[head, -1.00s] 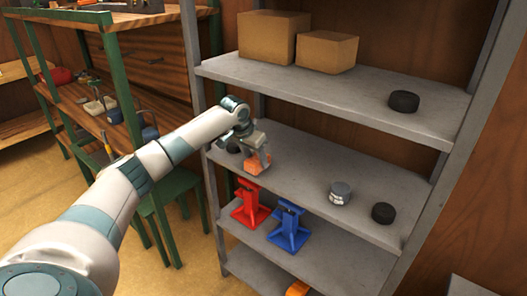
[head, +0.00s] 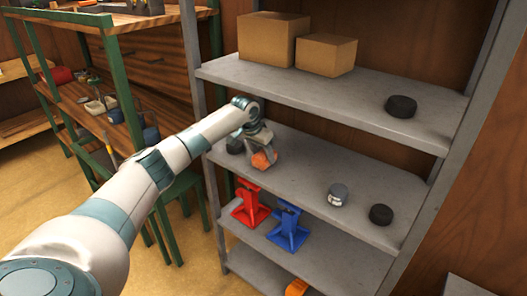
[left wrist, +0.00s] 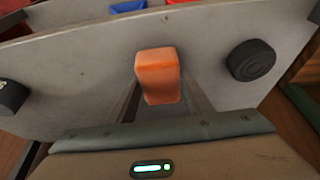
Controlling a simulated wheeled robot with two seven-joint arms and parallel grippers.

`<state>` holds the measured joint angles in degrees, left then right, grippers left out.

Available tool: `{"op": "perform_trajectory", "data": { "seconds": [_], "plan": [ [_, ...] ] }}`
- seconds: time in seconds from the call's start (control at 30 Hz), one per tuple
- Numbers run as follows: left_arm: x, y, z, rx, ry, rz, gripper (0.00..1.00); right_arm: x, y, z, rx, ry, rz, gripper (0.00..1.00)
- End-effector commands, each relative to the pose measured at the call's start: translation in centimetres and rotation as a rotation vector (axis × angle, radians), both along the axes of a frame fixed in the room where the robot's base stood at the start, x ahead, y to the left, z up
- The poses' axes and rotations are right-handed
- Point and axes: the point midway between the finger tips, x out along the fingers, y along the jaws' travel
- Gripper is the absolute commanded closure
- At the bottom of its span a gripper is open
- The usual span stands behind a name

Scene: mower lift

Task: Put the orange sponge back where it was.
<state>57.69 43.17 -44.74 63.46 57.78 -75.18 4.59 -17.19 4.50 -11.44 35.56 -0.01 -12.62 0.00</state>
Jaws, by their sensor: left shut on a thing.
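The orange sponge (head: 264,159) is held in my left gripper (head: 261,148), over the left part of the grey middle shelf (head: 300,170). In the left wrist view the sponge (left wrist: 157,72) sticks out from between the fingers, with the shelf surface behind it. The gripper is shut on it. I cannot tell whether the sponge touches the shelf. My right gripper is in neither view.
A black puck (head: 235,145) stands just left of the gripper. A grey can (head: 338,195) and another black puck (head: 381,214) stand to the right. Red (head: 250,205) and blue (head: 288,229) stands are below. The upper shelf (head: 330,90) overhangs. Free room lies between sponge and can.

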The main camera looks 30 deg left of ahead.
Motion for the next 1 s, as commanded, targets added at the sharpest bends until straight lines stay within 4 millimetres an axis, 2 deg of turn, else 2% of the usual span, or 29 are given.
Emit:
{"op": "perform_trajectory", "data": {
  "seconds": [0.03, 0.1, 0.53, 0.57, 0.6, 1.0],
  "plan": [
    [0.07, -0.07, 0.30, -0.001, 0.001, 0.000, 0.75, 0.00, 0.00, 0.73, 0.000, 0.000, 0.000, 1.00],
    [0.13, -0.10, 0.11, -0.001, 0.000, 0.000, 0.75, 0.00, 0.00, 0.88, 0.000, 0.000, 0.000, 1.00],
    [0.14, -0.10, -0.31, 0.000, 0.001, -0.001, 0.75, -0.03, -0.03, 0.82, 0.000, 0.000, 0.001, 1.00],
    [0.14, -0.09, -0.28, -0.001, 0.000, -0.001, 0.47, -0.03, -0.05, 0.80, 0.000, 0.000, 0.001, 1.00],
    [0.15, -0.09, -0.28, -0.001, 0.000, -0.001, 0.37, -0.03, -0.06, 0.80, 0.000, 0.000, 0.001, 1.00],
    [0.16, -0.06, -0.32, 0.000, 0.000, -0.001, 0.35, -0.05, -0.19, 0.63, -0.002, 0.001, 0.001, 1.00]
  ]
}}
